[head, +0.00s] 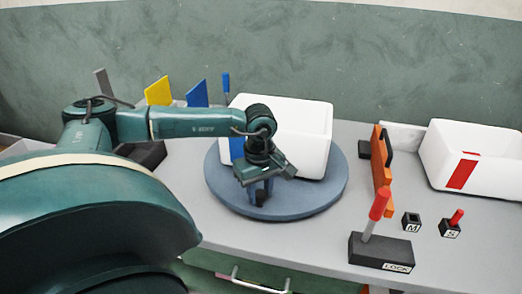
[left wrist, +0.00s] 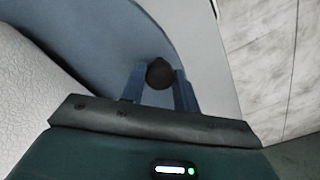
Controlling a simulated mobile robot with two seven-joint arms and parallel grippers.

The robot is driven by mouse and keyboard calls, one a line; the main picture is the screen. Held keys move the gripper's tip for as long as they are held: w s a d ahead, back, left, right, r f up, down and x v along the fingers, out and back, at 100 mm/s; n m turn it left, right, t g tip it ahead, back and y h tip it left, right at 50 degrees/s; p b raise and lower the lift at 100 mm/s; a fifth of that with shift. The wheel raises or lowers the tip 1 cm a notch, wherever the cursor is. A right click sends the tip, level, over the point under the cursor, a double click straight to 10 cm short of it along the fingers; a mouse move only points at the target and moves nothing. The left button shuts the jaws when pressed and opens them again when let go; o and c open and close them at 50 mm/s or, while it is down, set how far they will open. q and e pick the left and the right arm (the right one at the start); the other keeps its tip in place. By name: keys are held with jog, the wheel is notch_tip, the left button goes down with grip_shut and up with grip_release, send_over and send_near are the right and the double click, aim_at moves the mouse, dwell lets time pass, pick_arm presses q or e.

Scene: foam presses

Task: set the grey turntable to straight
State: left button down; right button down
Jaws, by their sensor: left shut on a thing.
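The grey turntable (head: 318,196) is a round blue-grey disc on the table in the head view; its surface also shows in the left wrist view (left wrist: 95,35). A white foam block (head: 310,125) with a blue mark (head: 236,149) sits on it, slightly askew to the table. My left gripper (head: 261,194) points down at the disc's front part. In the left wrist view its two blue fingers (left wrist: 159,92) are shut on a round black knob (left wrist: 159,72) near the disc's edge. The knob is mostly hidden in the head view. My right gripper is not in view.
Right of the disc stand an orange upright panel (head: 381,172), a black LOCK box (head: 381,255) with a red-handled lever (head: 378,207), and small M (head: 411,222) and S (head: 450,229) blocks. Another white block (head: 470,150) has a red strip. Yellow (head: 158,91) and blue (head: 197,94) panels stand behind my arm.

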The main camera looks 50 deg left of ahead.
pick_arm(q)
jog(key=c, duration=1.1)
grip_release()
notch_tip(320, 180, up, 13)
jog(key=shift+r, duration=0.15)
